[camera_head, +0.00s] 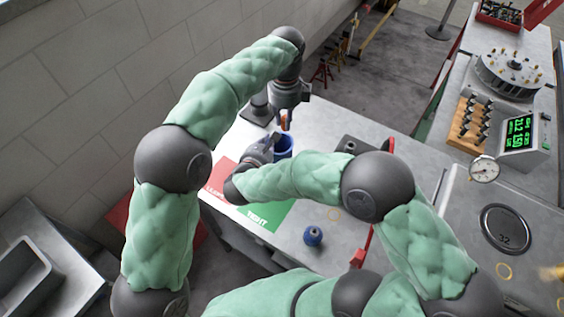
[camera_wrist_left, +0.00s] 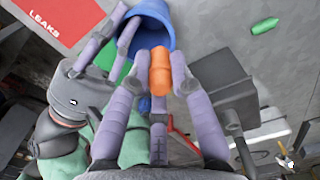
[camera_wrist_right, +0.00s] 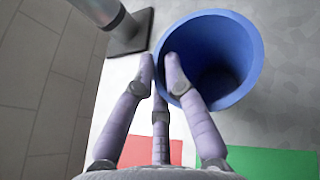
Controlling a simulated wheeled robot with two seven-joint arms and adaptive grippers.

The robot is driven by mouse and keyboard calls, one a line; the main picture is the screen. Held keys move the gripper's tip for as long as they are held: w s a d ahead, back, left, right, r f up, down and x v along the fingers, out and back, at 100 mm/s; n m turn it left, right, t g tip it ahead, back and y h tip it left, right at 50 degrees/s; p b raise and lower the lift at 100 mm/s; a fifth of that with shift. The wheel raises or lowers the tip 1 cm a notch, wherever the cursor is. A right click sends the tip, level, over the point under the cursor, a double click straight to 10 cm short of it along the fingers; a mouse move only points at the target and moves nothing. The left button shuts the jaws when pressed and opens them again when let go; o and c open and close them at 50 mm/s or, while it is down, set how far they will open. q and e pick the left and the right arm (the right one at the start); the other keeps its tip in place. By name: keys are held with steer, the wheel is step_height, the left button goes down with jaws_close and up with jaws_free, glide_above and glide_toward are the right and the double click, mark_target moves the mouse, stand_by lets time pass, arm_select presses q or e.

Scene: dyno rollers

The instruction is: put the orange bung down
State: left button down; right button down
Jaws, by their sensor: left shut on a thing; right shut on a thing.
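My left gripper (camera_head: 287,112) is shut on the orange bung (camera_head: 285,124), just above the blue cup (camera_head: 285,143). In the left wrist view the bung (camera_wrist_left: 160,72) stands out between the fingertips, and the cup (camera_wrist_left: 152,24) is close behind it. My right gripper (camera_wrist_right: 159,68) is shut on the wall of the blue cup (camera_wrist_right: 248,55); one finger overlaps the opening and another is outside. The cup looks empty in the part of its inside that shows, though its bottom is dark. The right fingers are partly hidden in the head view.
A red and green mat marked LEAKS and TIGHT (camera_head: 262,217) lies in front of the cup. A blue knob-like piece (camera_head: 313,236) stands on the grey bench. A green piece (camera_wrist_left: 265,26) lies on the bench. A gauge (camera_head: 485,169) and a rack (camera_head: 470,125) are at the right.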

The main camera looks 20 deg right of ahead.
arm_select(q)
steer(key=m, duration=0.6)
steer(key=shift+s+a+r, duration=0.25)
steer(key=shift+a+r, duration=0.1)
arm_select(e)
steer(key=shift+f, duration=0.15)
arm_select(q)
steer(key=m, duration=0.5)
steer(key=shift+s+a+r+m, duration=0.2)
steer(key=shift+a+m, duration=0.1)
steer(key=shift+m, duration=0.1)
steer(key=shift+f, duration=0.15)
arm_select(e)
steer(key=shift+s, duration=0.1)
arm_select(q)
glide_above(282, 144)
steer(key=s+a, duration=0.1)
steer(key=s, duration=0.2)
steer(key=shift+f, duration=4.85)
steer(key=shift+f, duration=0.6)
steer(key=c, duration=1.4)
jaws_free()
